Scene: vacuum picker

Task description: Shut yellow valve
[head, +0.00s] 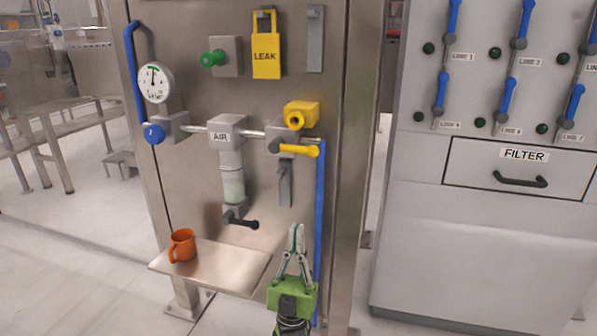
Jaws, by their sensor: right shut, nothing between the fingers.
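The yellow valve handle (299,150) sticks out to the right from a grey valve body (283,141) on the steel panel. It lies about level, along the line of the air pipe. A yellow block with a round opening (302,114) sits just above it. My right gripper (297,228) is below the handle, pointing up, with its fingertips together and nothing between them. It is apart from the handle. My left gripper is not in view.
A blue hose (320,220) runs down right of the valve. A shelf (225,271) holds an orange mug (182,245). A black-handled valve (241,220) sits left of my gripper. A yellow LEAK tag (265,55) hangs above. A grey cabinet (480,240) stands right.

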